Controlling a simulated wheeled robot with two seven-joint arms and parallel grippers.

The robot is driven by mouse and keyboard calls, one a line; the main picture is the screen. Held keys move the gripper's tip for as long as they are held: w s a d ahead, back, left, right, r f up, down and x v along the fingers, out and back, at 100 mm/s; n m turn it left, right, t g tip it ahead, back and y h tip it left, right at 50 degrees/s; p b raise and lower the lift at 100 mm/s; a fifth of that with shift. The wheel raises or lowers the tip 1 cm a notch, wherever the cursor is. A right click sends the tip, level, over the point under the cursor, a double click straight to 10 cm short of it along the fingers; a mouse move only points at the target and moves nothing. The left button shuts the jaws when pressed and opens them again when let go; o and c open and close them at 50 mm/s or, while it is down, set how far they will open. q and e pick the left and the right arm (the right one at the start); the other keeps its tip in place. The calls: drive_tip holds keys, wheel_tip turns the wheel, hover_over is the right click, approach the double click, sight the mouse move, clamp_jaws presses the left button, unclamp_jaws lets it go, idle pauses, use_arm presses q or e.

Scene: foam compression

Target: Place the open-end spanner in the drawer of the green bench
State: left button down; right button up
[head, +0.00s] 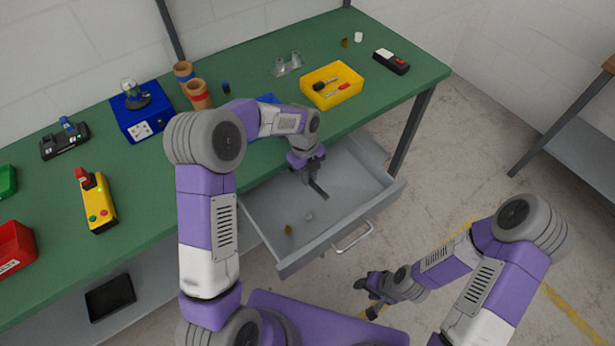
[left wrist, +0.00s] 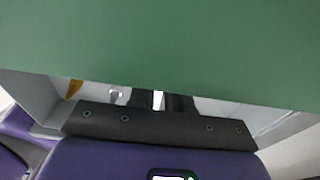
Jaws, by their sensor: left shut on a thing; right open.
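The drawer (head: 345,222) of the green bench (head: 150,200) is pulled open. My left gripper (head: 308,172) is over the inside of the drawer, near the bench edge, and is shut on a thin piece I take to be the open-end spanner (head: 319,189). Its jaw ends cannot be made out. In the left wrist view the dark fingers (left wrist: 162,102) show below the green bench top (left wrist: 160,45), with a bright strip between them. My right gripper (head: 372,287) is open and empty, low in front of the drawer.
A small brass piece (head: 288,229) and a pale piece (head: 308,216) lie in the drawer. The drawer handle (head: 352,238) sticks out in front.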

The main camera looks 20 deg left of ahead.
use_arm(q)
drive_tip(key=shift+a+f, duration=0.1)
drive_tip(key=shift+f, duration=0.45)
drive_tip(key=shift+f+b, duration=0.5)
drive_tip(key=shift+f, duration=0.1)
drive_tip(key=c, duration=1.1)
unclamp_jaws()
drive_tip(key=shift+o, duration=0.2)
drive_tip(key=shift+r, duration=0.15)
drive_tip(key=shift+r+p, duration=0.3)
drive_tip(key=shift+r, duration=0.1)
wheel_tip(320, 180, up, 12)
drive_tip(key=w+a+p, duration=0.1)
drive_tip(key=p, duration=0.1)
drive_tip(key=shift+a+p, duration=0.15)
drive_tip(key=shift+p, duration=0.25)
